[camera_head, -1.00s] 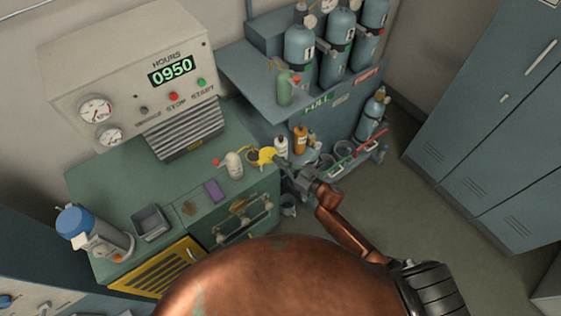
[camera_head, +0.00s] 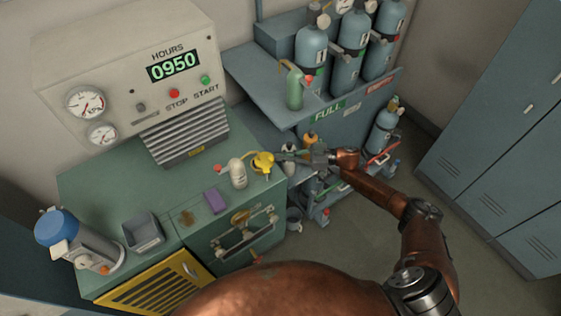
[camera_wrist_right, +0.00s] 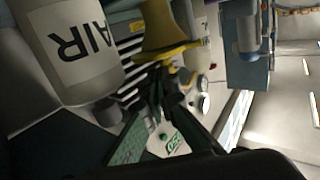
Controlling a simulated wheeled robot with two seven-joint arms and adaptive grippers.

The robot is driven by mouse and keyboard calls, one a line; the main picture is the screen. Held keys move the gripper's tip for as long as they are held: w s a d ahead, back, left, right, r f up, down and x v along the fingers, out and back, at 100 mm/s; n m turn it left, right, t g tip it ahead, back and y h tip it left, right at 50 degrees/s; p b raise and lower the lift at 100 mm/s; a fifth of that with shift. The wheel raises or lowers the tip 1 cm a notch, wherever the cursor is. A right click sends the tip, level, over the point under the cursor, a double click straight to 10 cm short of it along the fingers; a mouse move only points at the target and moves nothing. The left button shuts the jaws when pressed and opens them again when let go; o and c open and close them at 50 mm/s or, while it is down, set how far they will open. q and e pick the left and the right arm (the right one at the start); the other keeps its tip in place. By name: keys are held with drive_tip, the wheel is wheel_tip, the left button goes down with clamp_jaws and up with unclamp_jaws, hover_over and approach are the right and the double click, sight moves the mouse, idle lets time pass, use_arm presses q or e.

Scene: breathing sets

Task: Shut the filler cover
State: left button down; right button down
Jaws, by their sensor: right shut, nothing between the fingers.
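The yellow filler cover (camera_head: 263,163) is at the right rear corner of the green compressor cabinet, beside a small white bottle. In the right wrist view the yellow part (camera_wrist_right: 165,32) is near the top, with a flared rim. I cannot tell whether the cover lies fully down on its filler. My right gripper (camera_head: 283,156) is just right of the yellow cover, shut and empty. In the right wrist view its dark fingers (camera_wrist_right: 163,85) point up close below the yellow rim. Whether they touch it is unclear. My left gripper is not in view.
The white bottle (camera_head: 238,172) stands close left of the cover. A purple block (camera_head: 215,202) and a grey tray (camera_head: 144,231) are on the cabinet top. A shelf with a green bottle (camera_head: 294,88) and gas cylinders (camera_head: 311,50) is behind. Open floor lies to the right.

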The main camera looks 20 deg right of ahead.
drive_tip(key=shift+w+a+r+b, duration=0.15)
drive_tip(key=shift+w+a, duration=0.15)
drive_tip(key=shift+w, duration=0.15)
drive_tip(key=shift+w+a+f+b, duration=0.15)
drive_tip(key=shift+w+a, duration=0.1)
drive_tip(key=shift+w, duration=0.15)
drive_tip(key=shift+w+a, duration=0.15)
drive_tip(key=shift+w+a+r, duration=0.1)
